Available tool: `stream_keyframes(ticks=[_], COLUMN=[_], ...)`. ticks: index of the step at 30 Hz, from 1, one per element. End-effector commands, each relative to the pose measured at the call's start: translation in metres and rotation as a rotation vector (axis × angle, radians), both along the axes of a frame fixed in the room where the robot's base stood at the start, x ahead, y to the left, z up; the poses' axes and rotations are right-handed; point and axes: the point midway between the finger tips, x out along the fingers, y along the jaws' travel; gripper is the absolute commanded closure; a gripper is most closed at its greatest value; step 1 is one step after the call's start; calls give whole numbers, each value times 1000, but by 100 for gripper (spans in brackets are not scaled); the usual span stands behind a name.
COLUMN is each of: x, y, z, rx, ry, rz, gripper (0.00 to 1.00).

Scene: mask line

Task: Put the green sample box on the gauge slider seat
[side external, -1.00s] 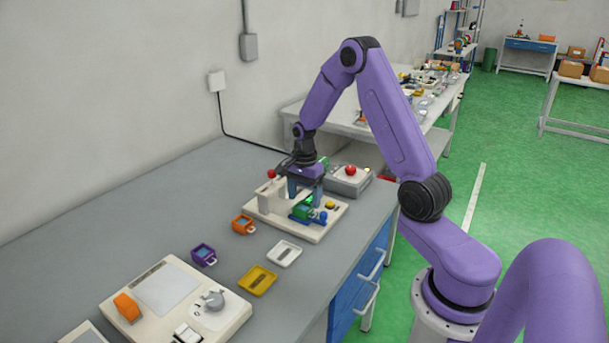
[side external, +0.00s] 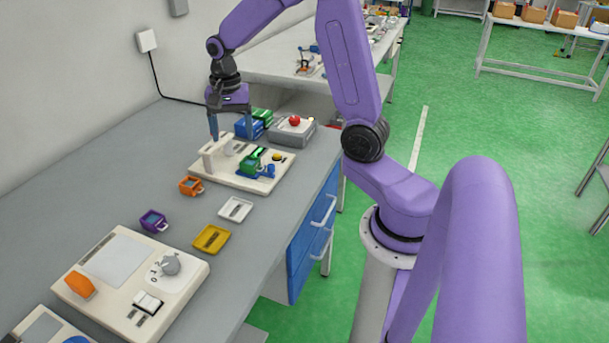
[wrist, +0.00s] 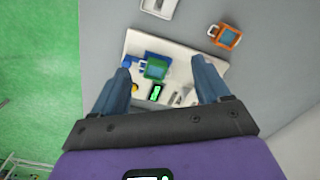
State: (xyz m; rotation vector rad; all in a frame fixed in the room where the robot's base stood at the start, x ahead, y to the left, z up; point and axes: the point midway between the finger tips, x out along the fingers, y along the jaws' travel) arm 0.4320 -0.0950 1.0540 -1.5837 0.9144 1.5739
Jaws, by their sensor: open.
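The green sample box (side external: 252,163) sits on the blue gauge slider seat (side external: 265,172), on the cream gauge base (side external: 212,176). In the wrist view the green box (wrist: 156,69) appears upright, with blue seat parts (wrist: 135,63) showing beside it. My gripper (side external: 231,136) is open and empty. It is above the back left of the gauge base, apart from the green box. In the wrist view the two blue fingers (wrist: 160,78) are spread wide, with the box visible beyond them. The exact fit of the box on the seat is too small to tell.
An orange box (side external: 190,186), a purple box (side external: 153,220), a white tray (side external: 235,209) and a yellow tray (side external: 211,239) lie in front. A control panel (side external: 98,298) is nearer. Blue and green bins (side external: 262,116) and a red-button unit (side external: 294,134) stand behind.

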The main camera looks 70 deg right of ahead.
Motion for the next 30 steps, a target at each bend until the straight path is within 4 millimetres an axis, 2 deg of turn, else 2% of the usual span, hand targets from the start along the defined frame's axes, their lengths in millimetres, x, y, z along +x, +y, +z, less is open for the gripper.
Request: stream_keyframes(ticks=[1, 6, 12, 15, 19, 24, 30], x=[-8, -43, -96, -126, -166, -217, -256], y=[18, 70, 115, 132, 146, 153, 150], z=[4, 12, 18, 20, 21, 21, 19], rx=[-1, -1, -3, -3, -4, -4, -4], ry=[-4, -7, -13, -16, -21, -27, -32], rz=[110, 476, 909, 1126, 1407, 1762, 2055], gripper=[24, 24, 24, 24, 24, 24, 24])
